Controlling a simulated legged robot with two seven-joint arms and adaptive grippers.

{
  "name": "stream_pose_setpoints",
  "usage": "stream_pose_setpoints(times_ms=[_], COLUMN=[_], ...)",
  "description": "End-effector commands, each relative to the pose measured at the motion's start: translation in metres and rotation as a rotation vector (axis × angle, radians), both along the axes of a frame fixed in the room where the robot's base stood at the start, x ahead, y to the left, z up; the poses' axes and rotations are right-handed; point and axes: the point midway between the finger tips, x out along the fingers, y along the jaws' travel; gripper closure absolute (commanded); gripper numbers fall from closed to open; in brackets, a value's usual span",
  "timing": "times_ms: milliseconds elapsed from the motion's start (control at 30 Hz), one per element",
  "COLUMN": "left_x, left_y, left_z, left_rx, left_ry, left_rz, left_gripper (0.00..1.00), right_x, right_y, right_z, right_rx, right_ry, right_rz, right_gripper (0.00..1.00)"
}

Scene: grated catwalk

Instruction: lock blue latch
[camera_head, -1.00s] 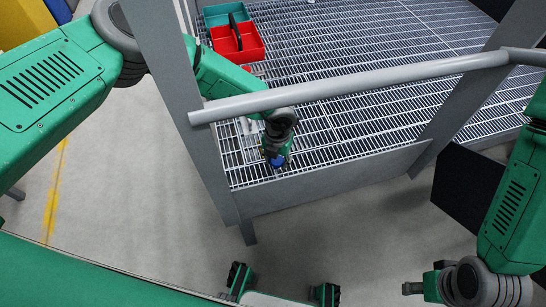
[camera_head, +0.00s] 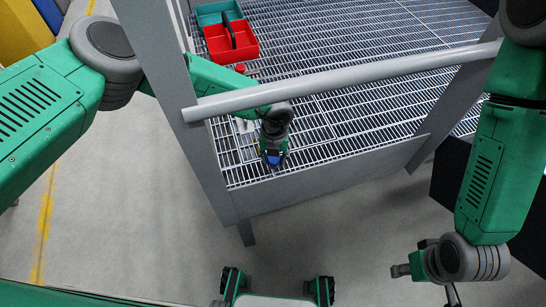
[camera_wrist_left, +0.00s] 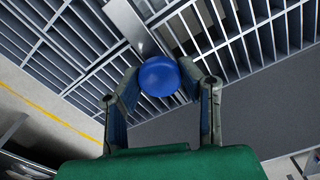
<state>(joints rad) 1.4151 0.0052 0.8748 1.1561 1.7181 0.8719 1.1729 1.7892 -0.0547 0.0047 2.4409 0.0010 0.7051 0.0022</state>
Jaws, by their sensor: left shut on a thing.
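The blue latch knob (camera_wrist_left: 159,76) is a round blue ball between the fingers in the left wrist view. It also shows as a small blue spot in the head view (camera_head: 274,159), low at the near edge of the grating. My left gripper (camera_head: 273,152) reaches under the handrail and is shut on the blue knob; its fingers (camera_wrist_left: 162,88) sit on both sides of it. A grey metal plate (camera_wrist_left: 128,25) lies behind the knob; the rest of the latch is hidden. My right gripper (camera_head: 400,271) hangs at the lower right, away from the catwalk; its jaw state is unclear.
A grey handrail (camera_head: 350,78) crosses above my left forearm, with a thick post (camera_head: 178,110) beside it. A red tray (camera_head: 230,41) and a teal tray (camera_head: 215,12) stand on the grated floor (camera_head: 330,50) at the back. Concrete floor lies below.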

Motion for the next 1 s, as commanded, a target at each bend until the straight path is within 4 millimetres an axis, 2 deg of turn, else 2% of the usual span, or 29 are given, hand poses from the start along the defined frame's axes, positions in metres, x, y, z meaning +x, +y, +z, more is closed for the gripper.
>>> stream_pose_setpoints(times_ms=[67,100,133,433,567,667,1000], left_x=[0.008,0.008,0.008,0.004,0.004,0.004,0.005], left_y=[-0.001,-0.001,-0.001,0.000,0.000,0.000,-0.001], left_z=[0.006,0.006,0.006,0.003,0.009,0.024,0.094], left_rx=[-0.007,-0.007,-0.006,-0.002,-0.002,-0.001,-0.002], left_ry=[-0.016,-0.016,-0.016,-0.006,-0.006,-0.007,-0.007], left_rz=[0.005,0.005,0.005,0.001,0.001,-0.001,0.001], left_gripper=[1.00,0.57,0.46,0.45,0.45,0.45,0.45], right_x=[0.000,0.000,0.000,0.000,-0.002,-0.002,-0.002], right_y=[0.000,0.000,0.000,0.000,0.000,0.000,0.000], right_z=[0.000,0.000,0.000,0.000,0.001,0.001,0.001], right_rx=[0.000,0.000,0.000,0.000,0.000,0.000,0.000], right_ry=[0.000,0.000,0.000,0.000,-0.003,-0.003,-0.003], right_rz=[0.000,0.000,0.000,0.000,0.000,0.000,0.000], right_gripper=[0.60,0.60,0.60,0.60,0.60,0.60,0.60])
